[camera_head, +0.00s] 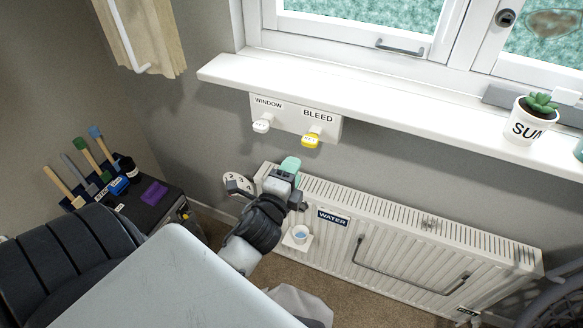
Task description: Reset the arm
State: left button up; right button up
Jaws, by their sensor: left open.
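My left arm comes in from the lower left and reaches out over the left end of the white radiator (425,240). My left gripper (289,172) is at its end, below the window sill, and is open. A pale green piece shows at its tip; I cannot tell whether it belongs to the gripper or lies behind it. The gap between the fingers is hard to see from here. My right gripper is not in view.
A label board (295,117) with white and yellow keys hangs under the sill (400,118). A numbered dial (238,184) is left of the radiator. A potted succulent (530,118) stands on the sill. A dark box (150,205) with brushes is at left.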

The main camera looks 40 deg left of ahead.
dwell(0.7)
pick_arm(q)
jog(key=s+d+f+n+g+h+b, duration=0.1)
jog(key=s+d+f+n+g+h, duration=0.2)
jog(key=f, duration=1.3)
jog(key=s+d+f+n+g, duration=0.25)
jog(key=s+f+g, duration=0.25)
jog(key=f, duration=1.1)
jog(key=s+f+n+g, duration=0.2)
jog(key=s+f, duration=0.4)
jog(key=s, duration=0.3)
jog(key=s+d+f+n+g, duration=0.1)
jog(key=s+f+n+g, duration=0.2)
jog(key=s+f, duration=0.4)
jog(key=s+f+n+g+h+b, duration=0.1)
jog(key=s+f+n+g, duration=0.1)
jog(key=s+f, duration=0.5)
jog(key=s+g, duration=0.1)
jog(key=s, duration=0.5)
jog(key=shift+s+d+f+g, duration=0.15)
jog(key=shift+s+d+g, duration=0.05)
jog(key=shift+d+g, duration=0.1)
jog(key=shift+n, duration=0.25)
